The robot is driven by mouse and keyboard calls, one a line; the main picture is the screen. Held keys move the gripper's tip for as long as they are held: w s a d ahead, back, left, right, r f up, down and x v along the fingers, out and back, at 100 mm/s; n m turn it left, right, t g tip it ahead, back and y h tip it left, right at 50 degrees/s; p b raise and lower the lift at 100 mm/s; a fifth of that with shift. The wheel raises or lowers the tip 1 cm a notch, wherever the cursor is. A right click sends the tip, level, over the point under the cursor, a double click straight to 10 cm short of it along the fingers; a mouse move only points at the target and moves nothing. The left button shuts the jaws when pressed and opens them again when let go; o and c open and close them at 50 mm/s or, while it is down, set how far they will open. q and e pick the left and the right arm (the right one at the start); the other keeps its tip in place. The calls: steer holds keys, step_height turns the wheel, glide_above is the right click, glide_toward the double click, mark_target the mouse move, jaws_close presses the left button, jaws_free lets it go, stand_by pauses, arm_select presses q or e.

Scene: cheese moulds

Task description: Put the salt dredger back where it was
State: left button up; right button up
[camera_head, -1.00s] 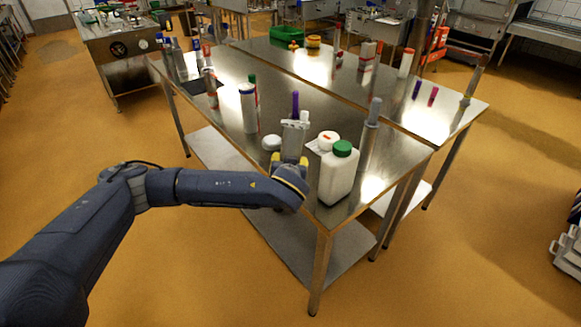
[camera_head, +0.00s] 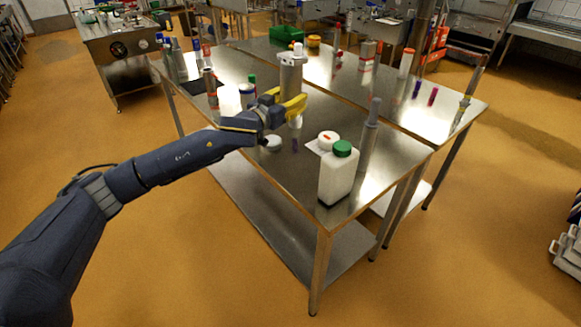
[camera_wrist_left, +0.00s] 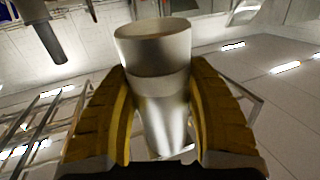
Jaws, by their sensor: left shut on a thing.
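A metallic grey cylinder, which I take to be the salt dredger (camera_head: 290,76), is held up above the steel table (camera_head: 285,215) in the head view. It looks roughly upright. My left gripper (camera_head: 291,101) is shut on it with its yellow fingers. In the left wrist view the dredger (camera_wrist_left: 160,85) sits between both fingers (camera_wrist_left: 158,100), with its smooth end towards the top. A small white shape shows at its top in the head view; I cannot tell whether it belongs to it. My right gripper is not in view.
A white bottle with a green cap (camera_head: 338,175) and a white-lidded jar (camera_head: 328,140) stand near the front corner. A tall grey cylinder (camera_head: 369,138) stands to their right. A small white round thing (camera_head: 272,143) lies below my gripper.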

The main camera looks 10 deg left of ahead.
arm_select(q)
steer(key=shift+f+t, duration=0.2)
steer(key=shift+t, duration=0.1)
step_height(320, 180, down, 20)
steer(key=shift+r, duration=0.25)
stand_by(0.5)
steer(key=shift+f, duration=0.1)
steer(key=o, duration=1.4)
steer(key=v, duration=1.2)
